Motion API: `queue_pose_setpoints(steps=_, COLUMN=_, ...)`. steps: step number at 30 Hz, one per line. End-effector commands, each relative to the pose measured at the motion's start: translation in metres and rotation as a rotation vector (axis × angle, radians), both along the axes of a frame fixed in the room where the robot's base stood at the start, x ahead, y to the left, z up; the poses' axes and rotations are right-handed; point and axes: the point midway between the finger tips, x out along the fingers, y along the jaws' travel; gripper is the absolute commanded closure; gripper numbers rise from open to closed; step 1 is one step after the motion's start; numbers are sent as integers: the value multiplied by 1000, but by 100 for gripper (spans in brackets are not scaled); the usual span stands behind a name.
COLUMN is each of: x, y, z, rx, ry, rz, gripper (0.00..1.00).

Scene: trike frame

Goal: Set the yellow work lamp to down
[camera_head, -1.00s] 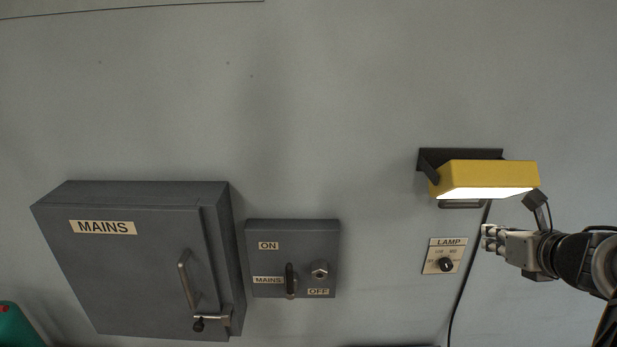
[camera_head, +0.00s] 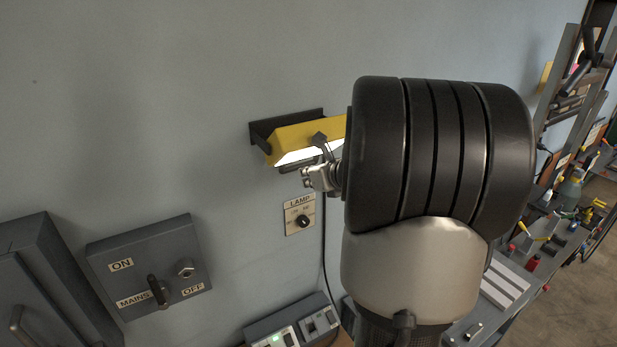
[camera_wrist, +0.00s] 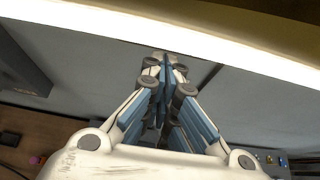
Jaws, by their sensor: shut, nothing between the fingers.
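The yellow work lamp (camera_head: 297,136) is mounted on the wall by a dark bracket, with its white lit face angled downward. My arm hides its right part in the head view. In the wrist view its bright lit face (camera_wrist: 180,38) spans the top of the picture. My gripper (camera_head: 306,178) is just below the lamp's underside, near a small dark handle-like bar under it; I cannot tell whether they touch. In the wrist view the fingers of my gripper (camera_wrist: 165,62) are closed together with nothing between them.
The LAMP plate with a black knob (camera_head: 302,220) is on the wall below the lamp. A grey MAINS switch box (camera_head: 150,262) and a larger grey cabinet (camera_head: 50,290) are at left. A cluttered bench (camera_head: 540,250) is at right. A black cable runs down the wall.

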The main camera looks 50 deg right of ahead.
Motion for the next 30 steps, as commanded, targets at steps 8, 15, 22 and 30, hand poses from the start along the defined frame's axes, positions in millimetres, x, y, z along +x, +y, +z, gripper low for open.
queue_pose_setpoints(steps=8, x=5, y=-2, z=-6, rx=-17, ry=-48, rz=-3, gripper=100)
queue_pose_setpoints(steps=15, x=12, y=-4, z=-7, rx=-39, ry=-118, rz=0, gripper=100)
queue_pose_setpoints(steps=22, x=19, y=-6, z=-5, rx=-59, ry=-183, rz=-1, gripper=100)
queue_pose_setpoints(steps=30, x=22, y=-6, z=1, rx=-69, ry=-218, rz=1, gripper=100)
